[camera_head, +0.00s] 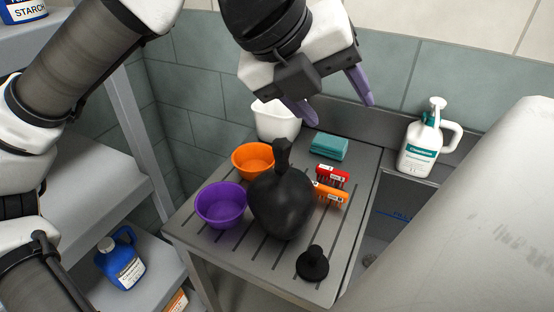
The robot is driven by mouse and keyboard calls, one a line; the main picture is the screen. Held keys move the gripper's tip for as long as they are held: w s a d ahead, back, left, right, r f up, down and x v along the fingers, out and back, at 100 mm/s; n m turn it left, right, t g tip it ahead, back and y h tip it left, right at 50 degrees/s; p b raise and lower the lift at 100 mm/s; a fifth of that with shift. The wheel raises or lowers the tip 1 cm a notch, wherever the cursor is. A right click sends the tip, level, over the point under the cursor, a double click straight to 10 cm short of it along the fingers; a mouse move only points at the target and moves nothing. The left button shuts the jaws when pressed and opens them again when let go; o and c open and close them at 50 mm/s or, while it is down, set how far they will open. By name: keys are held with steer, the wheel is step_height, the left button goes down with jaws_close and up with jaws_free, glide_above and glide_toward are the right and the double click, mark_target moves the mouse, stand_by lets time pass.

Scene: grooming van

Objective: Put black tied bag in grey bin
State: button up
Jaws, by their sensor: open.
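The black tied bag (281,205) stands upright on a grey slatted draining board (246,262), its knotted neck pointing up. My gripper (341,112) is open and empty, with purple fingers. It is above and behind the bag in the picture, apart from it. I cannot make out a grey bin for certain in this view. A whitish tub (277,124) stands at the back of the board, behind the bag.
Orange (247,155) and purple (219,208) bowls sit left of the bag. A large pale surface (460,210) fills the right.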

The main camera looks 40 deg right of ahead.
mark_target(280, 152)
steer(key=w+f+n+t+y, duration=0.1)
steer(key=w+f+t+y, duration=0.1)
steer(key=w+f, duration=0.1)
steer(key=w+d+f+n+t+y+p, duration=0.1)
steer(key=w+f+n+t+y, duration=0.1)
steer(key=w+f, duration=0.2)
steer(key=w+d+f+n+t+y, duration=0.1)
steer(key=w+f+n+t, duration=0.1)
steer(key=w+f, duration=0.1)
steer(key=shift+w+f+y+p, duration=0.2)
steer(key=shift+f+y+p, duration=0.15)
steer(key=shift+f, duration=0.25)
steer(key=shift+p+x, duration=1.1)
steer(key=shift+x, duration=1.75)
steer(key=shift+s+f, duration=0.1)
steer(key=shift+s, duration=0.05)
steer(key=shift+c, duration=0.5)
jaws_close()
